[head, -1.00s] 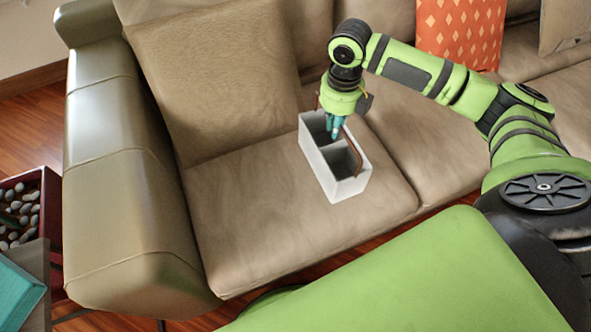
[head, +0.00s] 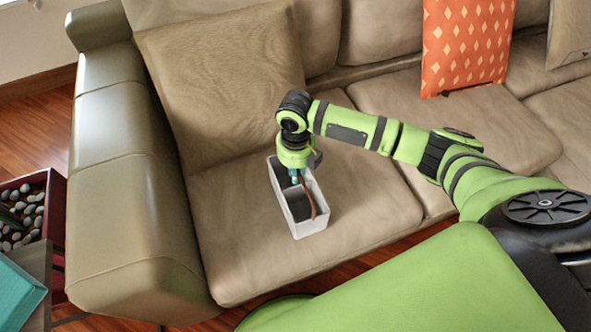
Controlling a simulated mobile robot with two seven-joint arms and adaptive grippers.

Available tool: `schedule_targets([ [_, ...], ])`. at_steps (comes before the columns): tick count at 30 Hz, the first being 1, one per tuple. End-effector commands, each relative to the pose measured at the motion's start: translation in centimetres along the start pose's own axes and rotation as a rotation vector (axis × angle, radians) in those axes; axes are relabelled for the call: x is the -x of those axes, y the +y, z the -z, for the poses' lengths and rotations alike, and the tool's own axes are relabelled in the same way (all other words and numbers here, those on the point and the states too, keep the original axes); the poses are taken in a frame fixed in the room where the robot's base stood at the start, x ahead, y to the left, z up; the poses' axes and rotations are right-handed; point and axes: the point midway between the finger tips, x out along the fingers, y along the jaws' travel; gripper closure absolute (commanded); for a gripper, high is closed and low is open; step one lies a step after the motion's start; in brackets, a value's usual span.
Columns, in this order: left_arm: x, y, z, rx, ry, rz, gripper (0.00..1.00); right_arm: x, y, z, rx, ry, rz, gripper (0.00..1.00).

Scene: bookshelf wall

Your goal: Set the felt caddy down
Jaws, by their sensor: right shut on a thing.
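The felt caddy (head: 311,227) is a light grey open box with two dark compartments and a brown handle. It is over the left seat cushion of the beige sofa (head: 240,255); whether its base touches the cushion I cannot tell. My right gripper (head: 296,178) reaches down at the caddy's far half and is shut on it, with teal fingertips at the handle. The gripper body hides part of the handle and the far compartment. My left gripper is not in view.
A beige pillow (head: 215,75) leans behind the caddy, and the sofa's armrest (head: 130,190) rises to the left. An orange patterned pillow (head: 465,45) stands further right. A dark red box of stones (head: 52,205) is at the far left. Cushion around the caddy is bare.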

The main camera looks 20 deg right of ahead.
Motion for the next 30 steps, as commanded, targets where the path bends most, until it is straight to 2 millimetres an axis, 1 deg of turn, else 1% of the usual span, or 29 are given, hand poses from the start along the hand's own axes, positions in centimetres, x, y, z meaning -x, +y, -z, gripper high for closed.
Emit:
schedule_targets([
  [6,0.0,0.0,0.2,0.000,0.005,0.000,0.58,0.1,0.0,-0.1,0.001,-0.003,-0.002,1.00],
  [10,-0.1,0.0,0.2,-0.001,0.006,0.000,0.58,-0.3,0.0,-0.1,0.001,-0.003,-0.002,1.00],
  [11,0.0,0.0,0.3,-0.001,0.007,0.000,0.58,-0.3,0.0,-0.1,0.001,-0.003,-0.002,0.77],
  [12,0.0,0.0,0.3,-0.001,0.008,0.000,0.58,-0.3,0.0,-0.1,0.001,-0.003,-0.002,0.62],
  [23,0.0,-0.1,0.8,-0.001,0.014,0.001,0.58,-0.1,0.0,-0.1,0.001,-0.002,-0.002,0.62],
  [26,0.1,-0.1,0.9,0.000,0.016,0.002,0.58,0.8,0.0,-0.1,0.001,-0.004,-0.002,0.62],
  [29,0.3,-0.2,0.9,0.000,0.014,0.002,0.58,2.4,0.0,-0.2,0.002,-0.006,-0.002,0.62],
  [30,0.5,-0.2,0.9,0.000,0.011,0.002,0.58,3.3,0.1,-0.2,0.003,-0.007,-0.003,0.62],
])
